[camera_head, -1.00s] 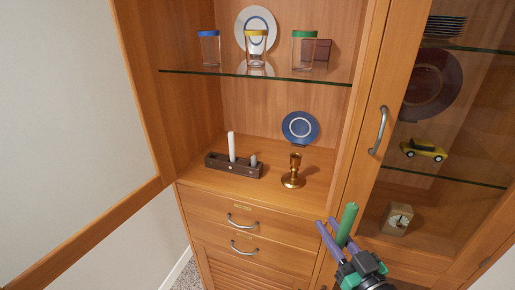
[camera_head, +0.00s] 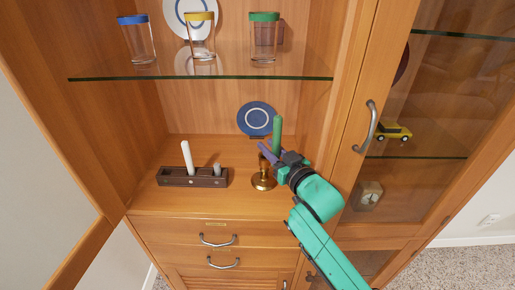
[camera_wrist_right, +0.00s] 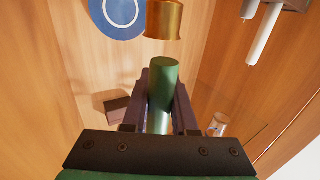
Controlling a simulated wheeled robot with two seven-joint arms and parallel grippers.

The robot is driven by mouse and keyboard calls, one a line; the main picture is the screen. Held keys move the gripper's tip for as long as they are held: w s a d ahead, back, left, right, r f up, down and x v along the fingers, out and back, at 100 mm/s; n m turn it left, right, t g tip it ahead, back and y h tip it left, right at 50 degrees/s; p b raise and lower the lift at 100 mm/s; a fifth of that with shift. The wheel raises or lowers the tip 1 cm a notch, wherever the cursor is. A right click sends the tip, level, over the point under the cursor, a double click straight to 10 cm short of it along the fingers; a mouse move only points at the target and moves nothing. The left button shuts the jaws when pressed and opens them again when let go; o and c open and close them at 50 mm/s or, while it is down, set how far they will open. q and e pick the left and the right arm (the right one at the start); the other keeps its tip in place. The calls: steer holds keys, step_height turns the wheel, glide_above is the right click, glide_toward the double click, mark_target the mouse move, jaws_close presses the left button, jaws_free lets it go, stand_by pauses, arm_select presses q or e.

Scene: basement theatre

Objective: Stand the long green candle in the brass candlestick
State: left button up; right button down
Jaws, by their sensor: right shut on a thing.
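The long green candle (camera_head: 277,134) stands about upright in my right gripper (camera_head: 267,153), which is shut on it. The brass candlestick (camera_head: 263,181) stands on the cabinet's wooden surface, just below the gripper. In the right wrist view, the picture is upside down: the candle's lower end (camera_wrist_right: 163,68) faces the open rim of the brass cup (camera_wrist_right: 164,22), with a small gap between them. The right gripper's fingers (camera_wrist_right: 162,98) flank the candle there. In the head view the candle's lower end is hidden behind the gripper. My left gripper is not in view.
A dark wooden holder (camera_head: 205,182) with a white candle (camera_head: 187,158) and a grey piece stands to the left. A blue plate (camera_head: 256,118) leans behind. A glass shelf (camera_head: 205,78) with several lidded glasses is above. The glass door (camera_head: 350,150) is to the right.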

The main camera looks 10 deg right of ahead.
steer(key=w+a+f+b, duration=0.1)
steer(key=w+f+b, duration=0.2)
steer(key=w+b, duration=0.2)
steer(key=shift+w+a+f, duration=0.15)
steer(key=shift+w, duration=0.1)
steer(key=c, duration=1.1)
jaws_free()
steer(key=shift+f, duration=0.2)
steer(key=o, duration=0.4)
